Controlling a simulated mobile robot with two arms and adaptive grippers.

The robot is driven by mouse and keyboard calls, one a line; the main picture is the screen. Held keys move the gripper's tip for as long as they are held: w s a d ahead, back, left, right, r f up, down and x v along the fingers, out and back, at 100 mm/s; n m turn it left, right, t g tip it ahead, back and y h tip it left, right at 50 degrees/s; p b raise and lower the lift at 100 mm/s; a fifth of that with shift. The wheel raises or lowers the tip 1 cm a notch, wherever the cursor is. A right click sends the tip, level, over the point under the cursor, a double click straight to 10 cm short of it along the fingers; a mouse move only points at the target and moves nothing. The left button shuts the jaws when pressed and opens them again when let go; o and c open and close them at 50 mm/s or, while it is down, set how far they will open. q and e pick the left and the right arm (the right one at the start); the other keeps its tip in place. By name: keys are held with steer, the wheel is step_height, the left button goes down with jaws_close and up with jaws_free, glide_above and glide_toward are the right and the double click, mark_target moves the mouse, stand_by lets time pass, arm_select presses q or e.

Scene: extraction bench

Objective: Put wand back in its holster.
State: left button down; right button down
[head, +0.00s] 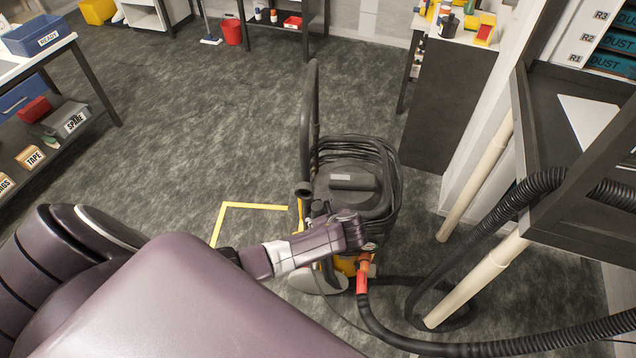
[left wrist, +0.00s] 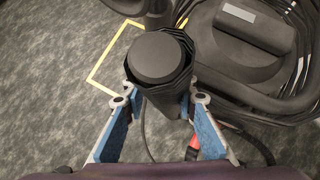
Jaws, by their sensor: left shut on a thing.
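The wand (head: 308,115) is a dark tube standing nearly upright at the left side of the black and yellow vacuum (head: 350,185). My left gripper (head: 350,230) reaches in low, in front of the vacuum. In the left wrist view my left gripper (left wrist: 163,97) has its blue-padded fingers on both sides of a dark cylindrical part of the wand (left wrist: 160,58), shut on it. The vacuum's black body (left wrist: 240,25) is just to the right. I cannot make out the holster apart from the dark parts around the wand. My right gripper is not in view.
A black hose (head: 480,225) runs from the vacuum to the dark bench (head: 575,215) at right, past pale pipes (head: 480,280). A yellow floor marking (head: 250,206) lies left of the vacuum. A shelf with labelled bins (head: 60,125) stands at left.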

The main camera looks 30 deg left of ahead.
arm_select(q)
steer(key=shift+f, duration=0.25)
steer(key=c, duration=1.5)
jaws_free()
steer(key=v, duration=1.2)
steer(key=shift+w, duration=0.1)
